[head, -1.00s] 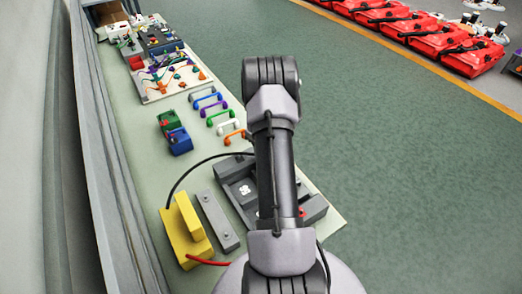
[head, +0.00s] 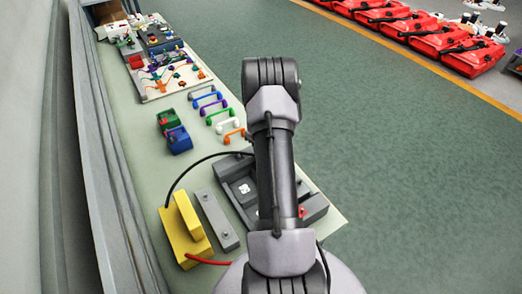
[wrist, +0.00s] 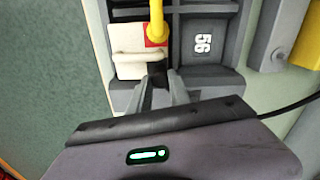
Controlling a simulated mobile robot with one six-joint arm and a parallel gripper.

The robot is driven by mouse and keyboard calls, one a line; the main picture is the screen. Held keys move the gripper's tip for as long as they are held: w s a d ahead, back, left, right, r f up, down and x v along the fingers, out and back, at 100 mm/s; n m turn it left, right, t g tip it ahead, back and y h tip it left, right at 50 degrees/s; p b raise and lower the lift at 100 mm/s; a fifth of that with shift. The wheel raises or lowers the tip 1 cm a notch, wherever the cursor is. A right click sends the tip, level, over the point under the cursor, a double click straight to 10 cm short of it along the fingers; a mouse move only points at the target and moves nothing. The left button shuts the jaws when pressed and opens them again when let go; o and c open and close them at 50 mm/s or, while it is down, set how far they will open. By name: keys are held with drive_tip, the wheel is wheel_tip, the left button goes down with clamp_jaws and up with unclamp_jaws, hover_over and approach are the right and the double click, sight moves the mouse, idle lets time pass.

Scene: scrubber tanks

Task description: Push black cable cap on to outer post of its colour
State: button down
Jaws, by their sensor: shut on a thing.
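My gripper (wrist: 158,88) shows at the centre of the wrist view, fingers pointing away over the grey tray. It is shut on the black cable cap (wrist: 157,72), a small dark piece mostly hidden between the fingertips. The black cable (wrist: 290,107) runs off to the right; in the head view it arcs from the yellow box (head: 184,232) to behind my arm. Just beyond the cap are a white block (wrist: 130,65) and a red square piece (wrist: 155,43) under a yellow upright part. A black post is not clearly visible. My arm hides my gripper in the head view.
The grey tray (head: 236,167) has a white label, read as 56 (wrist: 203,45). A grey bar (head: 213,215) with small posts lies between tray and yellow box. A red cable (head: 207,262) leaves the box. Coloured handles (head: 214,106) and blue and green blocks stand further along the bench.

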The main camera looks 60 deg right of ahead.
drive_tip(key=shift+f+b, duration=0.3)
drive_tip(key=shift+f, duration=0.15)
drive_tip(key=c, duration=0.6)
unclamp_jaws()
drive_tip(key=shift+r, duration=0.1)
drive_tip(key=shift+c, duration=0.2)
wheel_tip(320, 180, up, 9)
drive_tip(key=p, duration=0.5)
drive_tip(key=shift+p, duration=0.3)
drive_tip(key=shift+f, duration=0.25)
